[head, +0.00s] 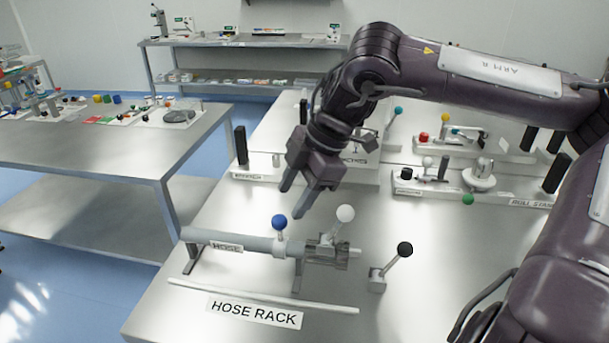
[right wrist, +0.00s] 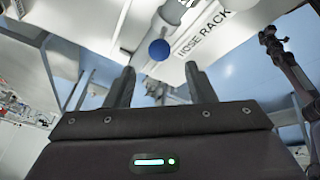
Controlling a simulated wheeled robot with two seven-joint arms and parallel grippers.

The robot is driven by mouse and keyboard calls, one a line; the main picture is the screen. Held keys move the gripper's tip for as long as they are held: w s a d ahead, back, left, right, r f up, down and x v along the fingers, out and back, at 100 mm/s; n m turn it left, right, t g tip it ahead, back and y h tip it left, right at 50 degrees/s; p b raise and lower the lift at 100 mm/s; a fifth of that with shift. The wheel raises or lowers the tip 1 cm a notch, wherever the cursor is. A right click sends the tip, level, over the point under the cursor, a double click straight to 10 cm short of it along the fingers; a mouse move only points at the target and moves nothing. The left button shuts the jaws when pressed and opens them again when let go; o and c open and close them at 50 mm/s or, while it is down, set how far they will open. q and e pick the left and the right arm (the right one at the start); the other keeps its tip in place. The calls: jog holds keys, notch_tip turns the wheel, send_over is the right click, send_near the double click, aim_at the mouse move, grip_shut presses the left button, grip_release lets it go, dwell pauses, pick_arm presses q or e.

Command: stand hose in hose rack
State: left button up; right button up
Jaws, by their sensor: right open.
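The hose (head: 225,241) is a grey tube with a HOSE label, lying level on stands on the metal table. A blue ball knob (head: 279,223) stands up from its middle, and a white ball knob (head: 345,213) rises by the grey fitting at its right end. The HOSE RACK label (head: 254,312) lies in front, beside a thin white bar (head: 265,296). My right gripper (head: 292,202) is open and empty above the hose, close to the blue knob. In the right wrist view the blue knob (right wrist: 159,49) shows beyond the open fingers (right wrist: 158,72). My left gripper is out of view.
A lever with a black knob (head: 405,249) stands right of the hose. Other labelled fixtures, including a roll stand (head: 480,176), fill the table behind. A second table (head: 100,150) stands at left across a blue floor. The table's front right is bare.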

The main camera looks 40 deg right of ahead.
jog(key=shift+v, duration=2.25)
